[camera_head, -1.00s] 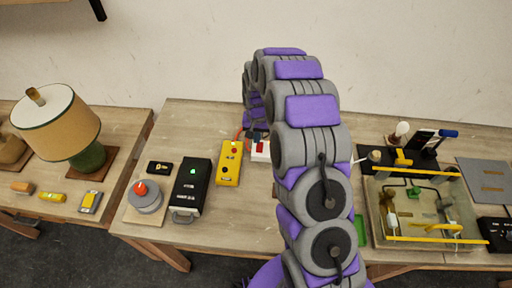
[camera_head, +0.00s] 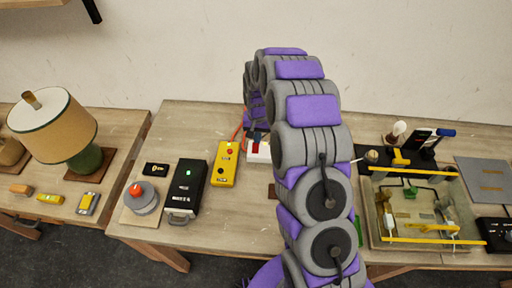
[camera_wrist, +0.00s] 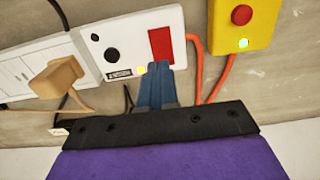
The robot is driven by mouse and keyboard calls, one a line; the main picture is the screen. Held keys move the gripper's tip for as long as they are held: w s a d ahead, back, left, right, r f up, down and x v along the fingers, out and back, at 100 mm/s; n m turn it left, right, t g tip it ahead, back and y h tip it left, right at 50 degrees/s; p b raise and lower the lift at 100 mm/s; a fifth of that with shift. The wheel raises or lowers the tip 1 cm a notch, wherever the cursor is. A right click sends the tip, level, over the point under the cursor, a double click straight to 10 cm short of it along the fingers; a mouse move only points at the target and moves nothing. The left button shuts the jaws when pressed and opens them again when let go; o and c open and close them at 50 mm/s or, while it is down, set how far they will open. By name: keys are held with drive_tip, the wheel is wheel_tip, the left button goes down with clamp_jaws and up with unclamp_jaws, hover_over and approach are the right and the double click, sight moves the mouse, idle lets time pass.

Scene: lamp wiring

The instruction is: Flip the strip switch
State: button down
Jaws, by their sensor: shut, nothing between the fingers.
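The white power strip (camera_wrist: 128,42) fills the upper middle of the wrist view. Its red switch (camera_wrist: 161,46) is a flat rectangle near the end beside the orange cable. My gripper (camera_wrist: 157,70) is shut and empty, its blue-grey fingertips just below the switch's lower edge in the picture. I cannot tell whether they touch the strip. In the head view the strip (camera_head: 259,153) shows only partly beside my arm. My gripper (camera_head: 254,138) is over it there, and the switch is hard to make out.
A tan plug (camera_wrist: 56,83) sits at the strip's left. A yellow box (camera_head: 225,163) with a red button stands left of the strip in the head view. A black meter box (camera_head: 187,187), red-topped round device (camera_head: 142,196) and lamp (camera_head: 61,123) are farther left. A wiring tray (camera_head: 376,226) lies right.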

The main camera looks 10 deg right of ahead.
drive_tip(key=shift+d, duration=0.15)
drive_tip(key=shift+a+f, duration=0.15)
drive_tip(key=shift+a, duration=0.65)
drive_tip(key=shift+d+f, duration=0.3)
drive_tip(key=shift+d, duration=0.35)
drive_tip(key=shift+a+f, duration=0.3)
drive_tip(key=shift+a, duration=0.2)
drive_tip(key=shift+d, duration=0.2)
drive_tip(key=shift+d+r, duration=0.1)
drive_tip(key=shift+r, duration=0.1)
drive_tip(key=shift+a+r+p, duration=0.2)
drive_tip(key=shift+r+p, duration=0.3)
drive_tip(key=shift+r, duration=1)
drive_tip(key=shift+d+r+p, duration=0.1)
drive_tip(key=shift+r+p, duration=0.4)
drive_tip(key=shift+r, duration=1.25)
